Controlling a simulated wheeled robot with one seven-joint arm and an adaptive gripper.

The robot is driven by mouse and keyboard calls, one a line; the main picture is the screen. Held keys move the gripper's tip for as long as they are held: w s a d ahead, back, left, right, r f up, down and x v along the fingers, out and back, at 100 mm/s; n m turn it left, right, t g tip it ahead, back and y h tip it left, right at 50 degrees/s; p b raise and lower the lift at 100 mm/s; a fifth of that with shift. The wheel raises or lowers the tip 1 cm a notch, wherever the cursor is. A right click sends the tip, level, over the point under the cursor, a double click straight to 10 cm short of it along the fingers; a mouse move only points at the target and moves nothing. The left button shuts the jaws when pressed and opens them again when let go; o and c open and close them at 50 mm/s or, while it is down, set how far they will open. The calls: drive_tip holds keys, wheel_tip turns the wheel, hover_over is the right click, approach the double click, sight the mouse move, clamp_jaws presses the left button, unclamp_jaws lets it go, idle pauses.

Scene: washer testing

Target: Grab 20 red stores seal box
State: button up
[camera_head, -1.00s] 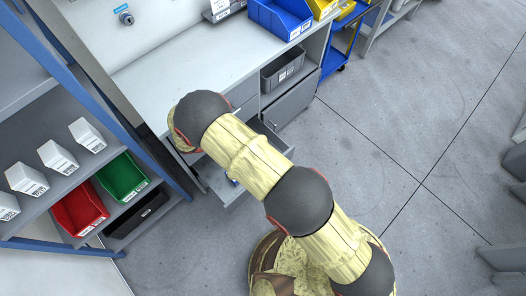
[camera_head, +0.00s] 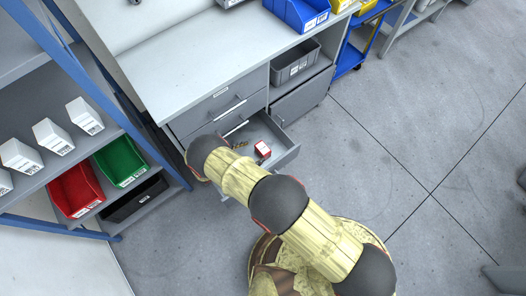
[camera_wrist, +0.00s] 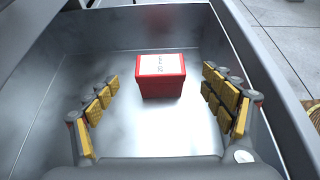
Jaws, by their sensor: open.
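A small red box with a white label (camera_wrist: 161,80) stands in the open grey drawer, and it also shows in the head view (camera_head: 263,149). The label's print looks like "20" something but is hard to read. My gripper (camera_wrist: 168,105) is open in the wrist view, its yellow-padded fingers on either side of the box's near side and apart from it. The drawer (camera_head: 288,155) is pulled out below the workbench.
The drawer walls (camera_wrist: 30,90) rise close on both sides of my fingers. The workbench (camera_head: 200,75) stands above the drawer. A shelf to the left holds white boxes (camera_head: 52,137), a red bin (camera_head: 76,190) and a green bin (camera_head: 121,162).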

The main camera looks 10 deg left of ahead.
sight(262, 149)
drive_tip(key=b+x, duration=0.1)
drive_tip(key=x, duration=0.3)
drive_tip(key=shift+w+d+f+b, duration=0.15)
drive_tip(key=shift+w+d+b, duration=0.1)
drive_tip(key=shift+d+b, duration=0.05)
drive_tip(key=shift+c, duration=0.6)
drive_tip(key=c, duration=1.1)
drive_tip(key=shift+c, duration=0.3)
